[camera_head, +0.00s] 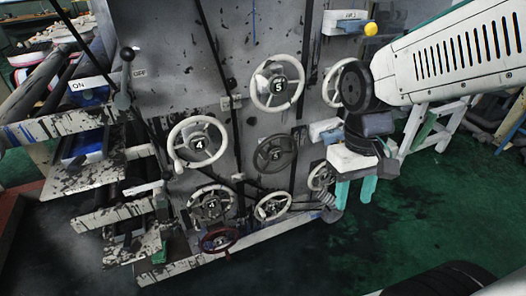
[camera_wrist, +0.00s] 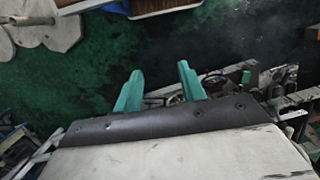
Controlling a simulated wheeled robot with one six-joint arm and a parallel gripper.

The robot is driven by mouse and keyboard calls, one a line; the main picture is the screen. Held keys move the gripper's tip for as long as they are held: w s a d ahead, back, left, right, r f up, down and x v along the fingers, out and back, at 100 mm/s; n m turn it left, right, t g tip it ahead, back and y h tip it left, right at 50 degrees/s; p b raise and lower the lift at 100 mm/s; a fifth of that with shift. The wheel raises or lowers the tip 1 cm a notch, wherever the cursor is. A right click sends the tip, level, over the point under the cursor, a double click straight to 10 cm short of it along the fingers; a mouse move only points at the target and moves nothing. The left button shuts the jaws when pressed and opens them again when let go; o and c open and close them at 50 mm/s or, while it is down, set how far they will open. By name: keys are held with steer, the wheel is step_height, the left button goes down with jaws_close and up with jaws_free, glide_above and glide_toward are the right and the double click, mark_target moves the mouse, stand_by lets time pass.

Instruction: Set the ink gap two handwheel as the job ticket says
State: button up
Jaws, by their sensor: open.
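Several handwheels sit on the grey machine panel (camera_head: 235,50). White wheels marked 5 (camera_head: 275,106) and 4 (camera_head: 198,122) are above dark wheels marked 5 (camera_head: 275,170) and 4 (camera_head: 211,218). A white wheel (camera_head: 259,213), a red wheel (camera_head: 219,250) and partly hidden wheels (camera_head: 331,87) are also there. I cannot tell which is ink gap two, and no readable job ticket shows. My gripper (camera_head: 355,192) is open and empty, pointing down right of the wheels. Its teal fingers show apart in the wrist view (camera_wrist: 160,88).
A yellow knob (camera_head: 370,29) is on a small box at the top. A white stand (camera_head: 432,130) is behind my arm.

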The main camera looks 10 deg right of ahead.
steer(key=w+a+f+t, duration=0.1)
steer(key=w+f+t, duration=0.1)
steer(key=w+f, duration=0.6)
steer(key=w+a+f+t, duration=0.1)
steer(key=w+f, duration=0.5)
steer(key=f, duration=0.5)
steer(key=t+y, duration=0.4)
steer(key=t, duration=1.2)
glide_toward(267, 158)
steer(key=x, duration=0.4)
steer(key=shift+w+a+n, duration=0.2)
steer(key=shift+w+n, duration=0.2)
steer(key=shift+w, duration=0.1)
steer(key=x, duration=0.7)
jaws_close()
